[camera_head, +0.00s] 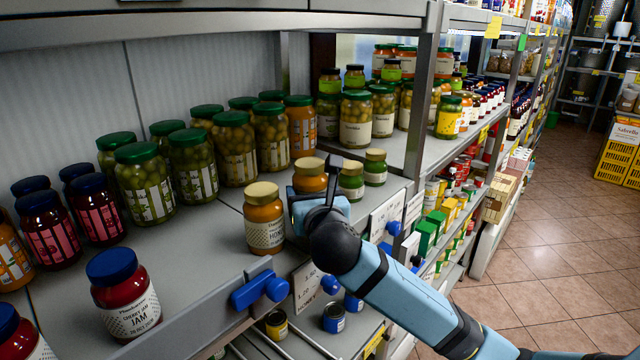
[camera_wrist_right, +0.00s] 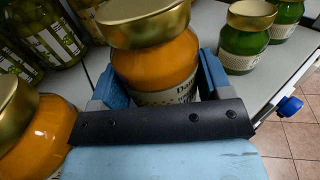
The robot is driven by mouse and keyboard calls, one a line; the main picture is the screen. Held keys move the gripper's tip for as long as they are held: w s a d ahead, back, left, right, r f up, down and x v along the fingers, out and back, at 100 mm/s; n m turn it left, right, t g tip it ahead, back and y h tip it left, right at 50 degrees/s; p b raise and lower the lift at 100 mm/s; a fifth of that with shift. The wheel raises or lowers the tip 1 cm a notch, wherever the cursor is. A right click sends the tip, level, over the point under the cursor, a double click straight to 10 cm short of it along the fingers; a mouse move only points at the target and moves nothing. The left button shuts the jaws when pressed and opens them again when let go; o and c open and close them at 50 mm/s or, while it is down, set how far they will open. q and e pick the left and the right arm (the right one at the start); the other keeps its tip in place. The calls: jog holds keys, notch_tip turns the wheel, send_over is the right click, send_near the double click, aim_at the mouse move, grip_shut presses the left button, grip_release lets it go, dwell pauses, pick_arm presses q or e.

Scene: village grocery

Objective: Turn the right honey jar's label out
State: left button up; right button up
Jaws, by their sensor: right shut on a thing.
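Two orange honey jars with gold lids stand on the shelf board. The left honey jar (camera_head: 264,230) has its white label facing out; it also shows at the left of the right wrist view (camera_wrist_right: 45,135). The right honey jar (camera_head: 310,182) stands behind it to the right. My right gripper (camera_head: 309,196) is shut on this jar, with blue fingers on both sides of it in the right wrist view (camera_wrist_right: 157,82). There, part of its white label and some print show at the lower right; the gripper's dark edge hides the rest. My left gripper is not in view.
Two small green jars with gold lids (camera_head: 351,181) stand close to the right. Green-lidded olive jars (camera_head: 235,148) stand behind to the left. A cherry jam jar (camera_head: 125,296) is at front left. The shelf's front rail (camera_head: 205,318) carries blue clips.

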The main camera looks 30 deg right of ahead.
jog(key=shift+f, duration=0.2)
jog(key=shift+s+f+m+h+b, duration=0.15)
jog(key=shift+m+h+b, duration=0.2)
jog(key=shift+b, duration=0.45)
jog(key=shift+g+h+b, duration=0.3)
jog(key=shift+h+b, duration=0.05)
jog(key=shift+b, duration=0.3)
jog(key=shift+r+m+p, duration=0.25)
jog(key=shift+r+p, duration=0.1)
jog(key=shift+p, duration=0.2)
jog(key=shift+h+p, duration=0.45)
jog(key=shift+h, duration=0.05)
jog(key=shift+f, duration=0.4)
